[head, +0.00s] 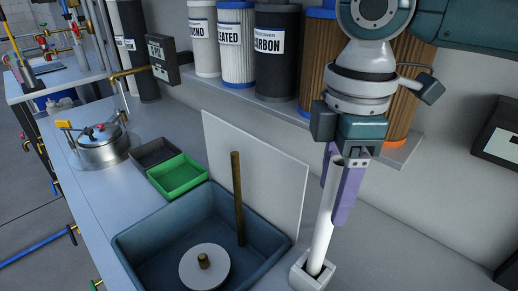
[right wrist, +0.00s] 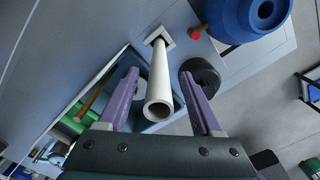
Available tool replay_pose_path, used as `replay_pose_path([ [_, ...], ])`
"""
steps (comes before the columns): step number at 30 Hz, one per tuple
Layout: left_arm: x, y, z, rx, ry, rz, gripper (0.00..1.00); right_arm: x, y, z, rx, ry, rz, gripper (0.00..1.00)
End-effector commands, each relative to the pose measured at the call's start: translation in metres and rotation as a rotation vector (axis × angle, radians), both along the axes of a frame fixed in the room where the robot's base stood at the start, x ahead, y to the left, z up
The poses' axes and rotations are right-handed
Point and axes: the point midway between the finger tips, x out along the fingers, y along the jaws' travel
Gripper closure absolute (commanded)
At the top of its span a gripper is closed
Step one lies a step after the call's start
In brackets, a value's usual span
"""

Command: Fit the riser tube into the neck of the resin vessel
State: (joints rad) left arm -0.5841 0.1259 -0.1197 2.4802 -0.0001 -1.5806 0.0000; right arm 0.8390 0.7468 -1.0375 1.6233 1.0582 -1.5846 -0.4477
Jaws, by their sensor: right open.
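The riser tube appears to be the white hollow tube (head: 322,228). It stands slightly tilted with its lower end in a small pale square holder (head: 301,274) on the counter. In the right wrist view the tube (right wrist: 160,85) points its open end at the camera. My right gripper (head: 333,204) is above the counter, pointing down, with its purple fingers open on either side of the tube. Gaps show between tube and fingers in the right wrist view. A rounded blue vessel (right wrist: 238,18) with a dark round opening, possibly the resin vessel, shows there at top right. My left gripper is not in view.
A blue basin (head: 125,240) holds a white disc (head: 204,268) and an upright brown rod (head: 238,200). A white panel (head: 270,172) stands behind it. A green tray (head: 178,177) and a metal pot (head: 103,147) are farther left. Filter cartridges (head: 277,60) line the wall shelf.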

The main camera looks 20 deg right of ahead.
Motion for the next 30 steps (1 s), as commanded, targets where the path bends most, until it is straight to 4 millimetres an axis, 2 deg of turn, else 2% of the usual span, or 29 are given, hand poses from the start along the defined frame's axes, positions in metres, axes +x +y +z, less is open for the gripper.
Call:
replay_pose_path([
  [3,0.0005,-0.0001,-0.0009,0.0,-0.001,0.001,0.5,-0.0002,0.0002,-0.0119,0.0,0.0,0.0,0.33],
  [10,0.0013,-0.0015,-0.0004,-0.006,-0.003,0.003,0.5,-0.0001,0.0001,-0.0136,0.0,-0.001,0.001,0.33],
  [28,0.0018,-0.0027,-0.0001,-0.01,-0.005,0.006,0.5,0.0,0.0,-0.0132,0.0,-0.001,0.0,1.0],
  [30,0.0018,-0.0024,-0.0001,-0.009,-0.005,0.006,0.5,0.0,0.0,-0.0131,0.0,-0.001,0.0,1.0],
])
